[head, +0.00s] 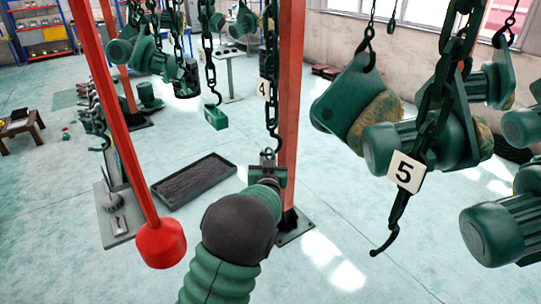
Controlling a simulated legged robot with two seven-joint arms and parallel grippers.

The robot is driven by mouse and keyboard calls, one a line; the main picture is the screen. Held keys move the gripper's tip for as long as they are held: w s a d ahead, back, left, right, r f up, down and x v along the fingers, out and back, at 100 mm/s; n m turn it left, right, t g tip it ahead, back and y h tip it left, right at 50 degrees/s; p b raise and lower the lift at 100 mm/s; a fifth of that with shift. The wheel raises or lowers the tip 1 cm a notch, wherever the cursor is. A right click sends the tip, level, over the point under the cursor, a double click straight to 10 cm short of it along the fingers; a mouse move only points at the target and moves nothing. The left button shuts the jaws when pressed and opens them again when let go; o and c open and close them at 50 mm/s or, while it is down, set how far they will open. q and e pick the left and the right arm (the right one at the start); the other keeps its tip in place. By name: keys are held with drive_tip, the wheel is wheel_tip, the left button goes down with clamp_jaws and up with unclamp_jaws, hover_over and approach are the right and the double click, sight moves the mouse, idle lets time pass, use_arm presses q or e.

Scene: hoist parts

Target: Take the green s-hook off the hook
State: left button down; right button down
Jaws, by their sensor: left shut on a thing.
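My left gripper (267,168) reaches up from the bottom middle of the head view on a green ribbed arm with a dark wrist. It is at the lower end of the dark chain (271,108) that carries the tag 4 (264,88). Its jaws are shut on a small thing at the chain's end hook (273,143). This appears to be the green s-hook, but the jaws and wrist hide most of it, and I cannot tell whether it still hangs on the hook. My right gripper is not in view.
An orange-red post (290,100) stands close right of my gripper. A red bar with a round red end (160,243) slants down at left. A hook chain tagged 5 (406,172) and green hoist bodies (420,145) hang at right. A black tray (195,180) lies on the floor.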

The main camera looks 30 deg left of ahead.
use_arm(q)
drive_tip(key=shift+s+a+r, duration=0.1)
drive_tip(key=shift+s+r, duration=0.05)
drive_tip(key=shift+s, duration=0.05)
drive_tip(key=shift+s+r+p, duration=0.1)
drive_tip(key=shift+p, duration=0.25)
drive_tip(key=shift+s+a+r+m+g+p, duration=0.1)
drive_tip(key=shift+s+a+m+g+p, duration=0.25)
drive_tip(key=shift+s+p, duration=0.2)
drive_tip(key=shift+s+a+r, duration=0.15)
drive_tip(key=shift+s+r, duration=0.2)
drive_tip(key=shift+s, duration=0.3)
